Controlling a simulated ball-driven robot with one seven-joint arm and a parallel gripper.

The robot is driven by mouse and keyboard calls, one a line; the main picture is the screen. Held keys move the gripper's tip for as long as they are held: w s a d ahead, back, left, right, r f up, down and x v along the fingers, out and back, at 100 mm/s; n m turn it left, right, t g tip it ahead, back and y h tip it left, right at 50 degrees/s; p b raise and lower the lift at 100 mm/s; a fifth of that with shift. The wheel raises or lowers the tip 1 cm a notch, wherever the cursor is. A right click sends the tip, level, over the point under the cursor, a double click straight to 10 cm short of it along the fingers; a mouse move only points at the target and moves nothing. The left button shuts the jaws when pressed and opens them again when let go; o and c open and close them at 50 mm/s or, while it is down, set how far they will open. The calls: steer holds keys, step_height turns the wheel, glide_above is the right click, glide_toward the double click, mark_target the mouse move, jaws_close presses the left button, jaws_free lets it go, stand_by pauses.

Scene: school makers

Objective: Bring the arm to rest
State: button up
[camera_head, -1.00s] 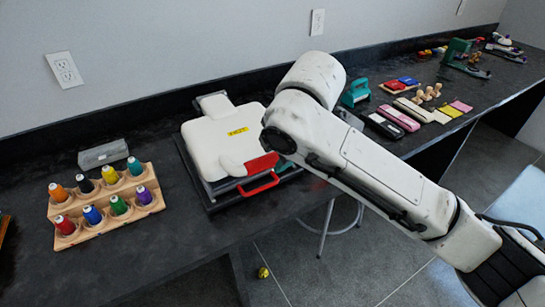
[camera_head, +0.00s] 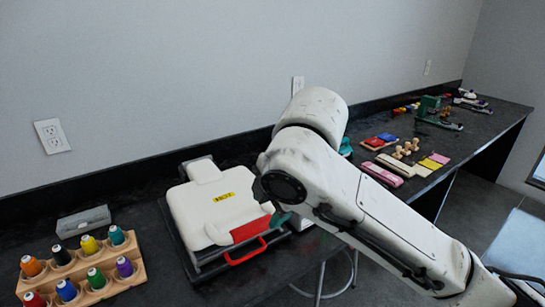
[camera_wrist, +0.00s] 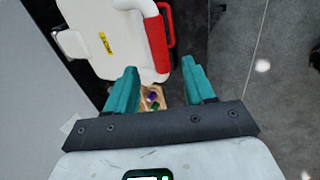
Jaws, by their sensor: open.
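My gripper (camera_wrist: 159,68) shows in the wrist view with its two teal fingers apart and nothing between them. In the head view only a small teal part of my gripper (camera_head: 281,219) shows beside the red handle of the white heat press; my arm hides the rest. My arm is bent, with its elbow raised over the black bench. The white press (camera_head: 213,205) has a yellow label and a red handle (camera_head: 249,233). It also shows beyond the fingers in the wrist view (camera_wrist: 120,40). I cannot tell whether the gripper touches it.
A wooden rack (camera_head: 108,287) with coloured thread spools stands at the left, with a grey block (camera_head: 83,221) behind it. Stamps, pads and a green tool (camera_head: 428,108) lie along the bench (camera_head: 150,195) to the right. A stool (camera_head: 333,283) stands below the front edge.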

steer(key=s+d+f+m+y+p, duration=0.1)
steer(key=s+d+f+m, duration=0.5)
steer(key=f+m, duration=0.3)
steer(key=s+d+f+m+y+p, duration=0.1)
steer(key=s+d+f+m, duration=0.5)
steer(key=f, duration=0.5)
steer(key=s+d+f+m+g+h, duration=0.1)
steer(key=s+d+f+m+h, duration=0.1)
steer(key=s+d+f+m, duration=0.3)
steer(key=s+d+f+m+g+h, duration=0.2)
steer(key=s+d+f+m, duration=0.3)
steer(key=s+d, duration=0.6)
steer(key=s+f+h, duration=0.1)
steer(key=s, duration=0.6)
steer(key=shift+s+p, duration=0.25)
steer(key=shift+p, duration=0.15)
